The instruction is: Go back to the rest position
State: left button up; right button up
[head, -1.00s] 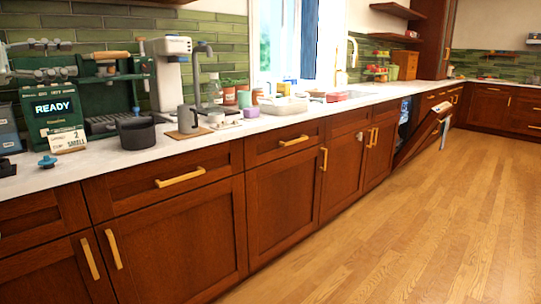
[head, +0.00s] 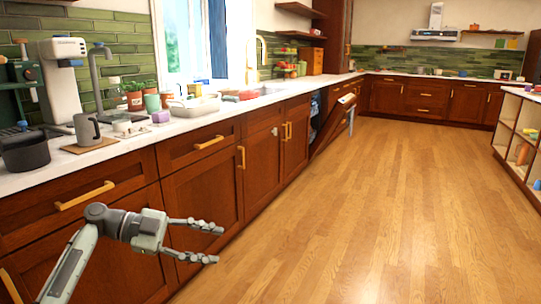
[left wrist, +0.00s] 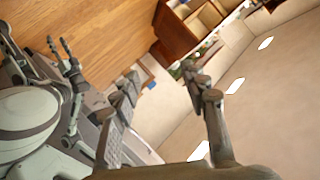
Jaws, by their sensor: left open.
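My left gripper (head: 208,242) is in the lower left of the head view, in front of the wooden lower cabinets. Its two fingers are spread and point right, with nothing between them. In the left wrist view the open fingers of the same gripper (left wrist: 165,92) frame empty space. My other gripper (left wrist: 67,62) shows small at the left of the left wrist view, beside my pale body; I cannot tell whether it is open or shut. It is not in the head view.
The white counter (head: 150,143) runs along the left with a grey mug (head: 87,129), a dark pot (head: 25,151) and a tray (head: 194,106). The dishwasher door (head: 333,122) hangs partly open farther along. An open shelf unit (head: 517,135) stands at right. The wooden floor (head: 380,210) between is clear.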

pick_arm(q)
jog(key=s+d+f, duration=0.2)
jog(key=d, duration=0.2)
jog(key=w+a+f+n+t+y, duration=0.4)
jog(key=w+a+f+n+y, duration=0.6)
jog(key=a+n, duration=0.25)
jog(key=w+a+r+n+t+y, duration=0.1)
jog(key=w+a+n+t+y, duration=0.25)
jog(key=a, duration=0.55)
jog(key=w+a+n+y, duration=0.2)
jog(key=a+n+y, duration=0.3)
jog(key=a+n, duration=0.3)
jog(key=s+d+f+m+g+h, duration=0.1)
jog(key=s+d+f, duration=0.2)
jog(key=s+f, duration=0.65)
jog(key=s+d+f+m+g+h, duration=0.15)
jog(key=s+d+f, duration=0.25)
jog(key=s+f, duration=0.6)
jog(key=s+d+f+g, duration=0.1)
jog(key=s+f, duration=0.3)
jog(key=s, duration=0.4)
jog(key=s+d+f+g, duration=0.1)
jog(key=s+f, duration=0.3)
jog(key=s, duration=0.5)
jog(key=s+d+f+g, duration=0.2)
jog(key=s+d+f, duration=0.1)
jog(key=s, duration=0.5)
jog(key=shift+s+d+f+h, duration=0.15)
jog(key=shift+d+f+h, duration=0.2)
jog(key=shift+f, duration=0.4)
